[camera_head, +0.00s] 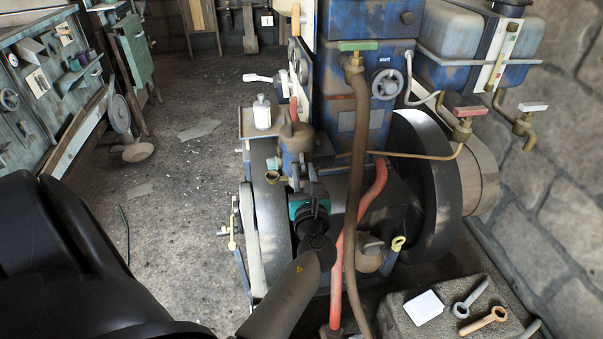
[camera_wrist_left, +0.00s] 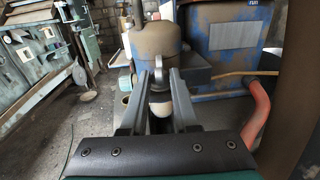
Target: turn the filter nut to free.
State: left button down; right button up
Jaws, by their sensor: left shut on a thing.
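A brown filter housing (camera_head: 297,136) stands at the front of the blue engine and fills the upper middle of the left wrist view (camera_wrist_left: 157,45). My left gripper (camera_head: 303,168) is just below it. In the left wrist view its two grey fingers (camera_wrist_left: 159,78) close on a small grey piece at the housing's lower front, which I take to be the filter nut (camera_wrist_left: 158,64). The fingers hide much of the nut, so its turn angle cannot be told. A pale rounded part (camera_wrist_left: 160,106) shows between the fingers. My right gripper is not in view.
A white bottle (camera_head: 262,112) stands on a small shelf left of the housing. A brown hose (camera_head: 357,180) and a red hose (camera_head: 374,195) hang right of my gripper. A stone block (camera_head: 400,318) holds wrenches at lower right. Floor at left is mostly open.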

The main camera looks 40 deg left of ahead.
pick_arm(q)
jog(key=shift+w+n+g+y, duration=0.1)
jog(key=shift+n+g+y, duration=0.4)
jog(key=shift+g, duration=0.1)
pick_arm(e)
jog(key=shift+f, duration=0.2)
pick_arm(q)
jog(key=c, duration=1)
grip_release()
jog(key=shift+f, duration=0.1)
jog(key=shift+o, duration=0.3)
jog(key=shift+w+a, duration=0.1)
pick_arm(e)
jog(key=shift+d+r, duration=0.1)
